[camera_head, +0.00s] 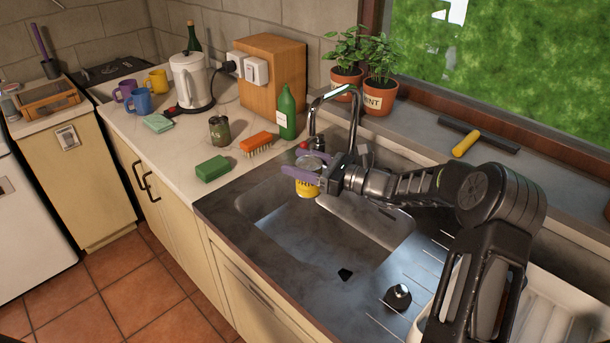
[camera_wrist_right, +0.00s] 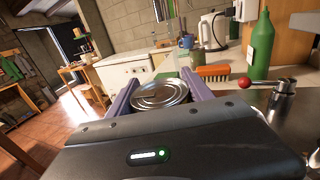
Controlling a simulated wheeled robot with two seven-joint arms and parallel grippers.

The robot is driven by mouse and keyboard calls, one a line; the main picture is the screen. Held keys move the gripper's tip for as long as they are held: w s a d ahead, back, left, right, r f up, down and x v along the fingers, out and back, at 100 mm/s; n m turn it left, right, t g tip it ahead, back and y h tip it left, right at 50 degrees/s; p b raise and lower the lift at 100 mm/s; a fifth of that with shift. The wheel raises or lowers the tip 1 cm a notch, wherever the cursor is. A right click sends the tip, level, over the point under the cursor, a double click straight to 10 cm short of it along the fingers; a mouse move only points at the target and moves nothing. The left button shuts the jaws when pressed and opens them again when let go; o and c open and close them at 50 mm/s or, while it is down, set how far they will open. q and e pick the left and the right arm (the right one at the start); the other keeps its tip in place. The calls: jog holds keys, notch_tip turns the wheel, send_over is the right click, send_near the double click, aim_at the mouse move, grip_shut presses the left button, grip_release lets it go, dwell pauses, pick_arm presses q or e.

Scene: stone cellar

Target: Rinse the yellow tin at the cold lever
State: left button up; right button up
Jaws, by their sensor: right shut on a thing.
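The yellow tin (camera_head: 307,188) is held over the back part of the sink basin (camera_head: 300,245), below the faucet (camera_head: 338,92). My right gripper (camera_head: 306,167) is shut on it, with a purple finger on each side. In the right wrist view the tin's round metal top (camera_wrist_right: 160,95) shows between the fingers, and its label is hidden. A red knob (camera_wrist_right: 244,83) on a metal tap fitting (camera_wrist_right: 284,87) stands to the right of the tin in that view. The red knob also shows in the head view (camera_head: 303,145), just behind the tin. My left gripper is not in view.
A green sponge (camera_head: 212,168), an orange brush (camera_head: 257,143), a dark tin (camera_head: 220,130) and a green bottle (camera_head: 287,112) stand on the counter left of the sink. Potted plants (camera_head: 378,95) and a yellow-handled squeegee (camera_head: 466,143) are on the sill. A sink plug (camera_head: 398,297) lies on the drainboard.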

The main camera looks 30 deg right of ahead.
jog(key=shift+s+a, duration=0.1)
jog(key=shift+a, duration=0.05)
jog(key=s+a, duration=0.3)
jog(key=a, duration=0.3)
jog(key=shift+s+a+b, duration=0.35)
jog(key=shift+s+b, duration=0.05)
jog(key=shift+b, duration=0.05)
dwell(1.0)
jog(key=shift+r, duration=0.1)
dwell(0.6)
jog(key=s+a+r+p, duration=0.2)
jog(key=a+r, duration=0.1)
jog(key=a, duration=0.1)
jog(key=shift+s+a+r, duration=0.2)
jog(key=shift+r, duration=0.2)
dwell(0.4)
